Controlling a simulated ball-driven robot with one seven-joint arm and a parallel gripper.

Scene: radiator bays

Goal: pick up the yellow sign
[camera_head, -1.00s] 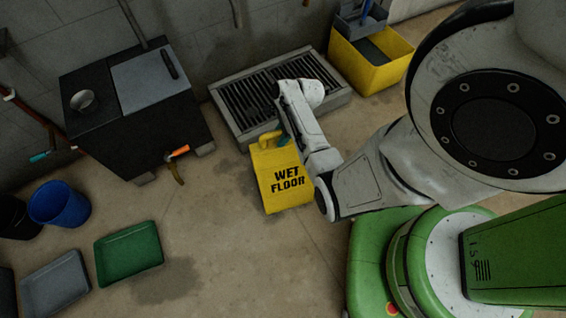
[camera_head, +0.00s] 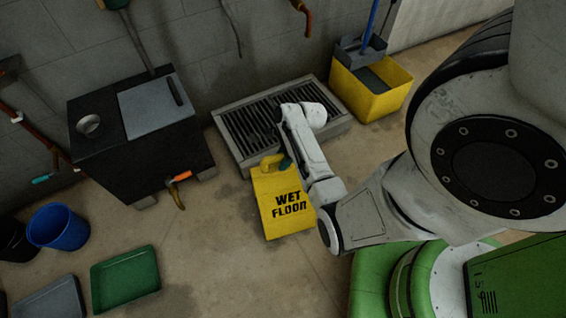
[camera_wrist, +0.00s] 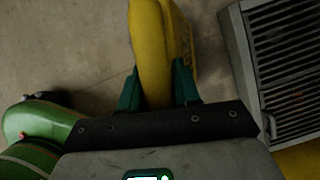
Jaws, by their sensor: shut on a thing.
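The yellow sign (camera_head: 283,205), marked "WET FLOOR", is upright in front of the floor grate in the head view. My gripper (camera_head: 284,161) is at its top handle, partly hidden by my arm. In the wrist view, the sign's yellow top (camera_wrist: 150,45) passes between the two green fingers of my gripper (camera_wrist: 158,84), which are shut on it. I cannot tell whether the sign's lower edge touches the floor.
The grate (camera_head: 245,160) lies just behind the sign. A yellow mop bucket (camera_head: 375,100) stands behind at right. A black box (camera_head: 150,160) with an orange-handled tap stands at left. A blue bucket (camera_head: 60,230) and green tray (camera_head: 125,282) are at lower left. Floor between is clear.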

